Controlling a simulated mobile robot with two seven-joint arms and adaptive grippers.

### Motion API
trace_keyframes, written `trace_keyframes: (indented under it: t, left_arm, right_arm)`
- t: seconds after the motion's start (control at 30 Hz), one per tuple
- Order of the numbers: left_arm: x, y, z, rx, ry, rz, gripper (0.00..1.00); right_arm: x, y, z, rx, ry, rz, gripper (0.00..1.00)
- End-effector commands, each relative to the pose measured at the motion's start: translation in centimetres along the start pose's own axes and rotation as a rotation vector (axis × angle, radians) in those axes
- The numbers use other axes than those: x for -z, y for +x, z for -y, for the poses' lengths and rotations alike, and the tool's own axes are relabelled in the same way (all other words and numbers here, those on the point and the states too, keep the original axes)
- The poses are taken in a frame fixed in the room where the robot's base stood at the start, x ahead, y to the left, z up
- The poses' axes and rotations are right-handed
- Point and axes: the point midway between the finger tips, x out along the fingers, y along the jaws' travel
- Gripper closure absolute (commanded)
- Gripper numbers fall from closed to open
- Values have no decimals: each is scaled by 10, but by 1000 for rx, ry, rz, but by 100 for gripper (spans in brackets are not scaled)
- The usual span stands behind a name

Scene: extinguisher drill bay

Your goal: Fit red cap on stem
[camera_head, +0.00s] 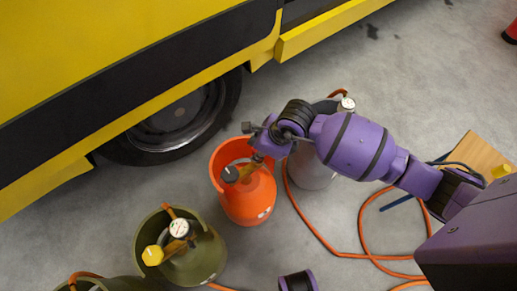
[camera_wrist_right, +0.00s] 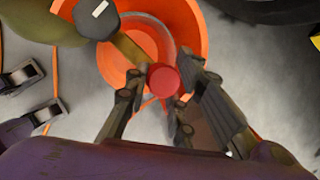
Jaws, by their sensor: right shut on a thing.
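My right gripper (camera_head: 258,152) is over the open orange container (camera_head: 248,205). In the right wrist view it (camera_wrist_right: 160,100) is shut on a round red cap (camera_wrist_right: 164,80). The head view does not clearly show the cap. A brass stem (camera_wrist_right: 130,50) with a dark knob (camera_wrist_right: 97,18) sits in the container, and the knob also shows in the head view (camera_head: 230,174). The cap appears beside the end of the brass part; I cannot tell whether they touch. Two spread dark fingers at the wrist view's left edge look like my left gripper (camera_wrist_right: 34,95).
An olive container (camera_head: 210,255) with a gauge (camera_head: 180,228) and yellow knob (camera_head: 152,255) stands to the left. A grey cylinder (camera_head: 312,172) stands behind my right arm. An orange hose (camera_head: 315,230) loops across the floor. A yellow vehicle (camera_head: 110,60) with a tyre (camera_head: 225,110) bounds the back.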

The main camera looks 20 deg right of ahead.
Motion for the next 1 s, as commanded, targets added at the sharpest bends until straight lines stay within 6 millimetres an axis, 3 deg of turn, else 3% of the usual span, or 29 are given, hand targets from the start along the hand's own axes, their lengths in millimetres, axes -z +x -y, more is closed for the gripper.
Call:
trace_keyframes:
  t: [0.9, 0.93, 1.0]
  left_arm:
    - [-4, 5, 0, 0, 0, 4, 48]
    - [-4, 5, 0, 0, 0, 4, 48]
    - [-4, 5, 0, 0, 0, 3, 48]
  right_arm:
    - [5, 12, -1, 0, 0, 1, 91]
    - [5, 12, -1, 0, 0, 1, 76]
    - [5, 12, -1, 0, 0, 0, 67]
